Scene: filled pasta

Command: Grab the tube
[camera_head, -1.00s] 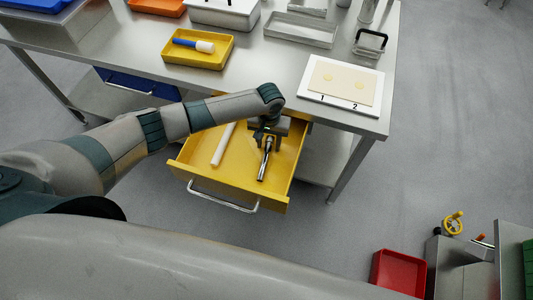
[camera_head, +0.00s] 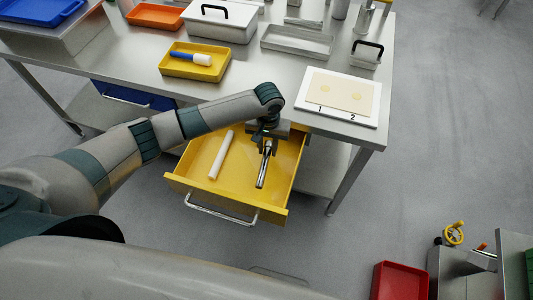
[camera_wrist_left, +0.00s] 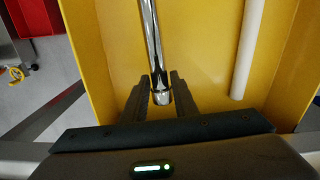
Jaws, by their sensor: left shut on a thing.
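A shiny metal tube (camera_head: 263,170) is in the open yellow drawer (camera_head: 190,187), its near end toward the drawer front. It also shows in the left wrist view (camera_wrist_left: 151,35), running up from between the fingers. My left gripper (camera_head: 266,146) reaches down into the drawer and is shut on one end of the metal tube, with a finger on each side of it. I cannot tell whether the tube is lifted off the drawer floor. A white rod (camera_head: 221,155) lies in the drawer to the left, apart from the gripper. My right gripper is not in view.
The drawer has a metal handle (camera_head: 222,214) and hangs under a steel table. On top are a yellow tray (camera_head: 178,71) with a blue-and-white item, a numbered white board (camera_head: 340,117) and metal trays. A red bin (camera_head: 400,278) stands at lower right.

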